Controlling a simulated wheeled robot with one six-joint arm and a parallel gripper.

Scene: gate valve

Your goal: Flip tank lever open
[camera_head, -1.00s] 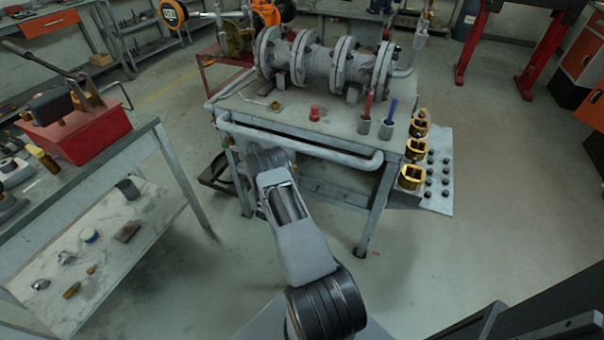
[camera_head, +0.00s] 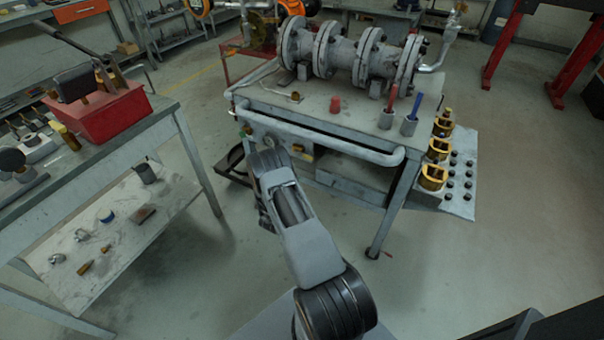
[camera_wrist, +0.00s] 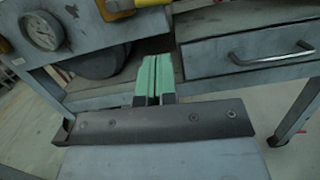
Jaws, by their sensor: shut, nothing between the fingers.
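My gripper (camera_wrist: 153,78) shows in the wrist view with its two green finger pads pressed together, shut and empty. It points at the front of the bench, level with an opening beside a drawer. In the head view the gripper is hidden behind my arm. A small yellow part (camera_head: 299,149) sits below the front rail in the head view. A yellow part also shows at the top edge of the wrist view (camera_wrist: 122,8), above and left of the fingers and apart from them. I cannot tell which of these, if any, is the tank lever.
The grey bench (camera_head: 283,108) carries a flanged pipe (camera_head: 342,62) and has a front rail (camera_head: 330,141). A gauge (camera_wrist: 41,31) and a drawer handle (camera_wrist: 272,52) flank the fingers. Another bench with a red box (camera_head: 106,112) stands left. Floor at right is clear.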

